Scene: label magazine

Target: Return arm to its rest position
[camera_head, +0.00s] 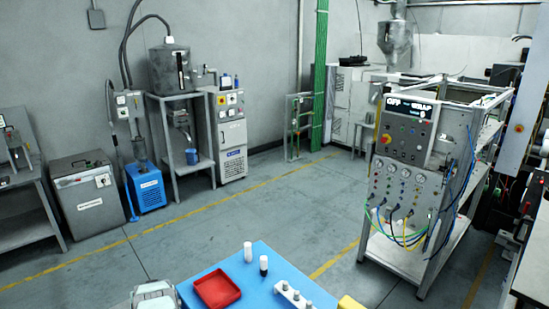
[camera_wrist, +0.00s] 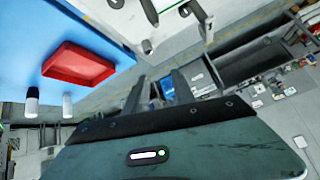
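A dark grey-green body with a small lit indicator, which appears to be part of my gripper (camera_wrist: 165,155), fills the bottom of the wrist view. I cannot identify the gripper with certainty in the head view. The blue table (camera_head: 262,290) stands at the bottom of the head view. It carries a red tray (camera_head: 217,288), which also shows in the wrist view (camera_wrist: 78,66) and looks empty.
A pale holder (camera_head: 292,294) bears several grey pieces. A yellow object (camera_head: 350,302) lies at the right.

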